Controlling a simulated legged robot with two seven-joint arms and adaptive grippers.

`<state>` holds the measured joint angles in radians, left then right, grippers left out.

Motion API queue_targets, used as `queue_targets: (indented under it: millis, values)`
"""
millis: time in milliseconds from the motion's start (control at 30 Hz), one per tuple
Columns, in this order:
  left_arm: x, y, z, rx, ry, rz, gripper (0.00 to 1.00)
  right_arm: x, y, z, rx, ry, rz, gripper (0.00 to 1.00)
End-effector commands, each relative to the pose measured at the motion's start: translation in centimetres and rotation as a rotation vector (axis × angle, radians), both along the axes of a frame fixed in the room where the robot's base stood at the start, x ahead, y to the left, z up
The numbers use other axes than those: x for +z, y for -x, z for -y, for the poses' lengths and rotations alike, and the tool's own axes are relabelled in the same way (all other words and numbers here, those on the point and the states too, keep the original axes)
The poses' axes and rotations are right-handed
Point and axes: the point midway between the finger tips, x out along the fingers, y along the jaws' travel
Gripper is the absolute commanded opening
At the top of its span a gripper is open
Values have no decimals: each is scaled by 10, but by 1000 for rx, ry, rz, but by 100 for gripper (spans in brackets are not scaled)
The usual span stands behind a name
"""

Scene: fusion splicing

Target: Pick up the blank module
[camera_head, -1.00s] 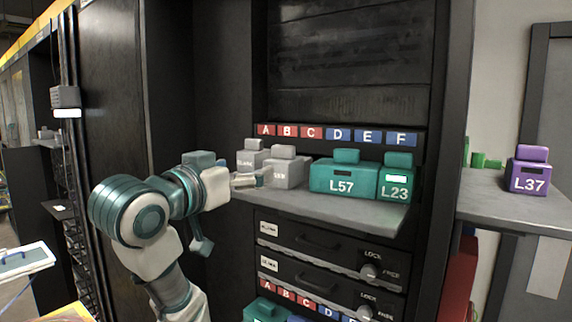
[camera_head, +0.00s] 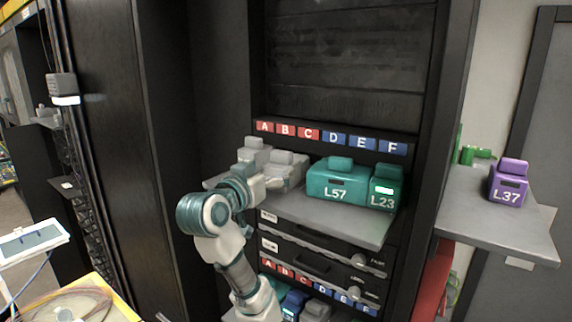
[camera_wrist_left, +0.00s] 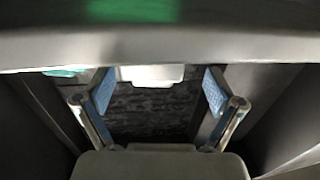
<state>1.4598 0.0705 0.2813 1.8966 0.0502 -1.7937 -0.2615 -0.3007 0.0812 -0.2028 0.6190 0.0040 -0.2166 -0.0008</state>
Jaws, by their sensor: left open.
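Two pale grey modules with knobs on top stand at the left end of the shelf: a rear left one (camera_head: 253,152) and a front right one (camera_head: 288,164). In the earlier head view the rear left one reads as the blank module; now its label is hidden by my arm. My left gripper (camera_head: 270,184) is at the shelf edge, close in front of these modules, its fingertips hard to make out. In the left wrist view the gripper (camera_wrist_left: 158,92) is open, blue pads apart. A pale block (camera_wrist_left: 150,74) shows at the upper part of the gap, not visibly gripped.
Teal modules L57 (camera_head: 337,184) and L23 (camera_head: 384,190) stand right of the grey ones on the shelf (camera_head: 330,218). Lettered tags (camera_head: 331,138) run above. Drawers (camera_head: 300,266) lie below. A purple module L37 (camera_head: 508,183) sits on a side shelf (camera_head: 480,215).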

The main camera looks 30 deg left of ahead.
Motion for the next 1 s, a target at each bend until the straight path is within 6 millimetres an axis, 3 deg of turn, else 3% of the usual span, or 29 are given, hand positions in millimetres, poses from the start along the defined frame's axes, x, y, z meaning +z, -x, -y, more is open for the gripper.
queue_targets:
  millis: [133,400,667,733,933,1000]
  values:
    - [0,-11,1,-1,0,-1,94,4,0,1,0,0,1,82]
    - [-3,-51,-1,-2,2,-2,94,18,-1,0,0,1,0,82]
    - [-4,-55,-1,-1,0,1,94,17,-1,0,0,1,-1,82]
    - [-4,-55,-1,-1,0,1,84,17,-1,0,0,1,-1,82]
    - [-4,-55,-1,-1,0,1,34,17,-1,-1,-1,0,-1,82]
    - [-4,-55,-1,-1,0,0,29,17,-1,-2,-1,0,-1,82]
